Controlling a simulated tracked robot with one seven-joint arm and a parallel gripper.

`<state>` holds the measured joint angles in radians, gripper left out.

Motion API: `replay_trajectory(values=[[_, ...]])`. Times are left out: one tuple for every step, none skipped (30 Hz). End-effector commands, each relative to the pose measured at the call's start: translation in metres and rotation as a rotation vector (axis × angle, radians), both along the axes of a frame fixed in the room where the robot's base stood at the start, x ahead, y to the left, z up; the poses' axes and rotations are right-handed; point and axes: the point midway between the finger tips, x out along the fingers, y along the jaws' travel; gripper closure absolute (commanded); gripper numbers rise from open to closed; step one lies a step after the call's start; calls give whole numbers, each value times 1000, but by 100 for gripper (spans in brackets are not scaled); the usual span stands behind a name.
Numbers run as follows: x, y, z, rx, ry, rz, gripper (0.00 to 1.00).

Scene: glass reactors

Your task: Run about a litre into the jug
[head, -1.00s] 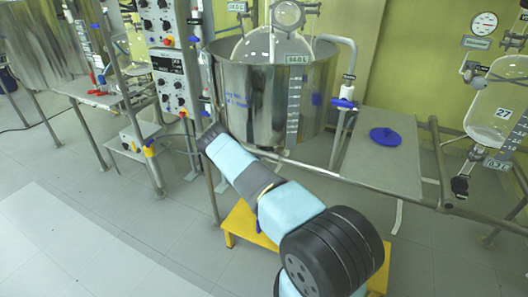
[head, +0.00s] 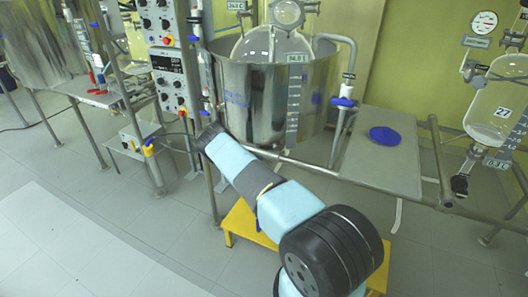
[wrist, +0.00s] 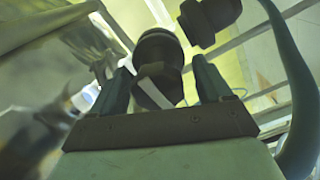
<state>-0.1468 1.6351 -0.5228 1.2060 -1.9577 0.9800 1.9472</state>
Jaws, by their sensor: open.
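The steel vessel (head: 250,95) with a glass dome on top stands at the centre of the head view. My arm reaches up-left across its lower front, and the gripper's fingers are hidden there. In the wrist view my gripper (wrist: 163,85) is open, with a dark rounded fitting (wrist: 160,62) between or just beyond its two fingers. A pale strip crosses that fitting. I cannot tell whether the fingers touch it. No jug can be made out. A yellow stand (head: 238,225) is under my arm, partly hidden, with a small blue patch beside the arm.
A grey side shelf (head: 375,165) right of the vessel carries a flat blue disc (head: 385,136). A blue-handled valve (head: 344,102) sits on the pipe above. A control panel (head: 168,70) stands left, a glass vessel (head: 495,100) right. Metal rails cross near my arm. Floor at left is clear.

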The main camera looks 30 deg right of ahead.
Motion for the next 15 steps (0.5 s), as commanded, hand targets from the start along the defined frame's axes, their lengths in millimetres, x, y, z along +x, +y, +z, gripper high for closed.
replay_trajectory(values=[[-2, 3, 0, 1, 1, 0, 22], [-4, 6, 0, 0, 1, 0, 22], [-6, 10, 0, 0, 0, 1, 22], [-8, 14, 0, 1, 2, 2, 22], [-11, 17, 0, 0, 2, 2, 22], [-15, 23, 0, 1, 2, 2, 22], [-19, 27, 0, 1, 2, 2, 22], [-22, 32, 0, 0, 1, 3, 22], [-28, 38, 0, 1, 3, 2, 22], [-32, 43, -1, 0, 4, 2, 22], [-36, 48, -1, 0, 4, 2, 22], [-40, 54, -1, 1, 2, 2, 22], [-44, 58, -1, 0, 3, 1, 22], [-48, 63, 0, 0, 2, 2, 22], [-53, 69, -1, 0, 4, 1, 22]])
